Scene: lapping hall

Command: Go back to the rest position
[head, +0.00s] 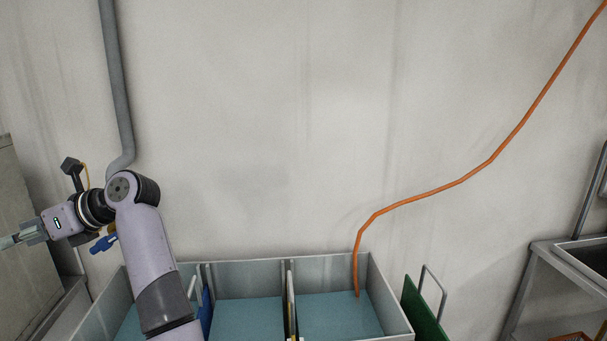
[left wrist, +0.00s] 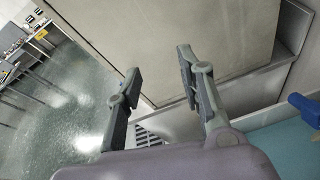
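My left arm rises in front of the divided grey tank and bends to the left in the head view. My left gripper (head: 14,241) points to the left edge of that view, beside a grey cabinet (head: 25,262). In the left wrist view the two fingers of my left gripper (left wrist: 158,68) stand apart with nothing between them. Beyond the fingers are a flat beige-grey panel (left wrist: 190,30) and a grey ledge. My right gripper is in neither view.
The grey tank (head: 378,275) has teal-floored compartments, and an orange hose (head: 440,190) hangs into one. A blue fitting (head: 103,243) sits close by my left wrist. A green board (head: 422,310) and metal stand (head: 540,280) are at right. A grey pipe (head: 118,80) runs down the wall.

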